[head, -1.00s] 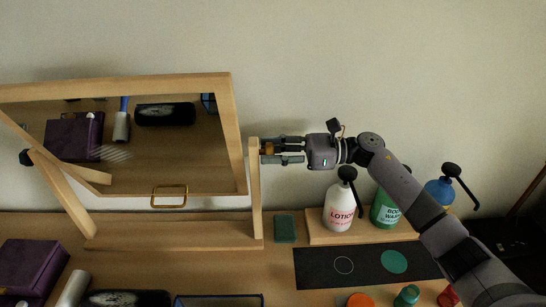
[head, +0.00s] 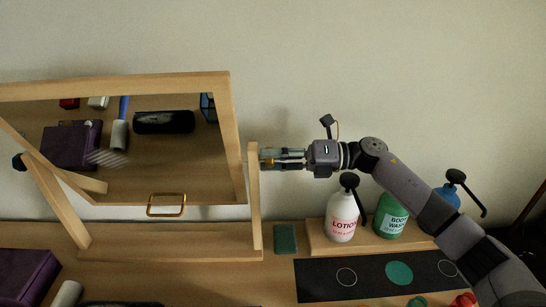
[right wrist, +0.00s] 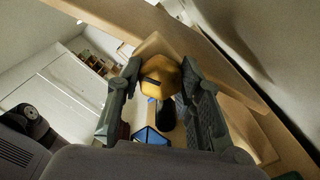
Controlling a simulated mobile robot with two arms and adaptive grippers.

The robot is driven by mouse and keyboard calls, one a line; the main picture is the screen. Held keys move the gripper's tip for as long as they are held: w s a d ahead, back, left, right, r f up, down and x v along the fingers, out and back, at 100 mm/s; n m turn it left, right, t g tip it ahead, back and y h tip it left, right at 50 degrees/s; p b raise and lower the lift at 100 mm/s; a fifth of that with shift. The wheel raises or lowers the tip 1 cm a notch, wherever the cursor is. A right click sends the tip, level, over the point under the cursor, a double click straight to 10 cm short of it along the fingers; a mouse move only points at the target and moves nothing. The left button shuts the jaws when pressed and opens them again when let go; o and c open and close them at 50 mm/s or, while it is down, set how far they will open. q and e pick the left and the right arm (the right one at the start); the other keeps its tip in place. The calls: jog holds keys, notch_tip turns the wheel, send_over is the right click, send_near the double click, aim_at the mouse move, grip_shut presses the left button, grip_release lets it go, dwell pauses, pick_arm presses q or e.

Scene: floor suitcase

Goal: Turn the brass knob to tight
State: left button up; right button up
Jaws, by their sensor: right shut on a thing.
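The brass knob (right wrist: 161,77) has a dark slot mark and sits between the two fingers of my right gripper (right wrist: 162,84) in the right wrist view. The fingers are shut on it from both sides. In the head view, my right gripper (head: 268,159) reaches in from the right to the outer side of the mirror's right wooden post (head: 254,205), and its fingers mostly hide the knob. The wood-framed mirror (head: 226,140) is tilted on its stand, with a brass handle (head: 166,212) at its lower edge. My left gripper is not in view.
A lotion bottle (head: 342,222), a green body wash bottle (head: 389,220) and a blue bottle (head: 449,196) stand on a wooden riser below my right arm. A black mat (head: 320,280) lies in front. A purple box (head: 25,275) is at the lower left.

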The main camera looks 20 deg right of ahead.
jog(key=shift+m+p, duration=0.65)
jog(key=shift+m, duration=1.65)
jog(key=o, duration=1.2)
jog(key=shift+c, duration=0.2)
jog(key=shift+d, duration=0.1)
jog(key=v, duration=1.2)
